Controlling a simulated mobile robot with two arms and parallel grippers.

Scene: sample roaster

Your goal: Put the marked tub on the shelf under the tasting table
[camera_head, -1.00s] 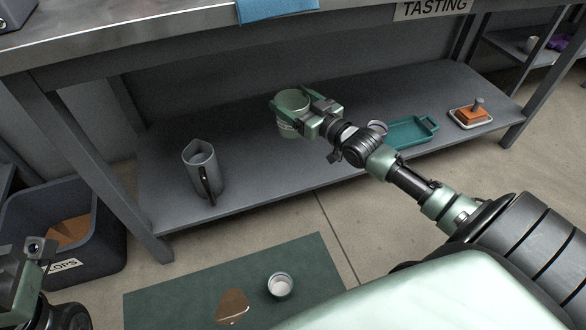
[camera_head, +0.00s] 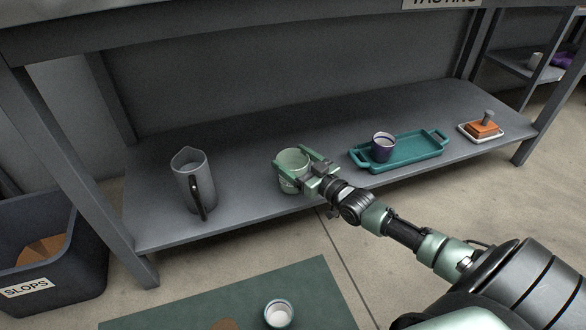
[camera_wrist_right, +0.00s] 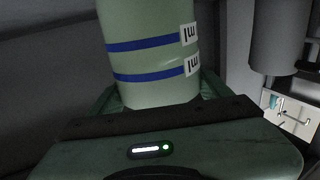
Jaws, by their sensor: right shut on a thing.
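The marked tub (camera_head: 292,183) is pale green. In the right wrist view the tub (camera_wrist_right: 150,60) shows two blue bands and white labels with dark strokes. My right gripper (camera_head: 304,170) is shut on it, a finger on either side. The tub is upright at the front part of the shelf (camera_head: 240,205) under the tasting table (camera_head: 230,28), between a grey jug and a teal tray. I cannot tell whether its base touches the shelf. My left gripper is out of view.
The grey jug (camera_head: 188,178) stands left on the shelf. A slops bin (camera_head: 60,240) and a green mat (camera_head: 200,306) with a cup (camera_head: 278,313) are on the floor.

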